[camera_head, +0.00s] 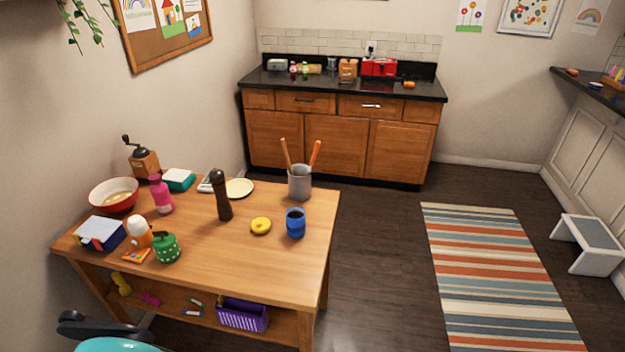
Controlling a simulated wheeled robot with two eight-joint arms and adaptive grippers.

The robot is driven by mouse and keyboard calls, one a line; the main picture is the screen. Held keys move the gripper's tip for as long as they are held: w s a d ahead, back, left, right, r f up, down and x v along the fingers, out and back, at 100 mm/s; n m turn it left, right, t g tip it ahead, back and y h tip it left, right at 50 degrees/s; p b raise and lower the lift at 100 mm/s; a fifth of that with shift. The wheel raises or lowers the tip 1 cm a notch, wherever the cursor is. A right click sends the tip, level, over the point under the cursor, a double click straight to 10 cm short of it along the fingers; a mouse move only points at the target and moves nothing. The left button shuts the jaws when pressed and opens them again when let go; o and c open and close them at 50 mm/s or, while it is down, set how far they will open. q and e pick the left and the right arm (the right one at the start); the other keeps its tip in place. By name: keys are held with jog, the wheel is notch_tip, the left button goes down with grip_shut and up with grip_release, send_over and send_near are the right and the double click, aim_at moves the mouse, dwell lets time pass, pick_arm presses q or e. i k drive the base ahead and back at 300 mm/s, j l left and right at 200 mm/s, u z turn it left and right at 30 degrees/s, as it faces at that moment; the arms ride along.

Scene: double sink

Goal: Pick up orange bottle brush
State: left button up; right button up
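I cannot make out an orange bottle brush for certain. A small orange object (409,84) lies at the right end of the far black counter, too small to identify. A grey holder (300,182) on the wooden table has an orange-red stick (315,152) and a brown-orange stick (285,152) standing in it; I cannot tell whether either is a brush. Neither of my grippers is in view.
The wooden table (275,258) at the left holds a blue cup (296,223), a dark brown mill (221,195), a pink bottle (161,195) and other items. A striped rug (490,265) and white step stool (592,243) are right. Dark floor between is clear.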

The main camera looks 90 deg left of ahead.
aim_at(318, 143)
jog(key=i+j+u, duration=0.15)
jog(key=i+u, duration=0.3)
jog(key=i+j+u, duration=0.1)
jog(key=u, duration=0.3)
jog(key=i+l+u, duration=0.15)
jog(key=i+u, duration=0.3)
jog(key=i+l+u, duration=0.15)
jog(key=i+u, duration=0.25)
jog(key=i+j+u, duration=0.15)
jog(key=i+u, duration=0.15)
jog(key=u, duration=0.15)
jog(key=i+j+u, duration=0.1)
jog(key=i+u, duration=0.2)
jog(key=u, duration=0.15)
jog(key=i+u, duration=0.3)
jog(key=u, duration=0.15)
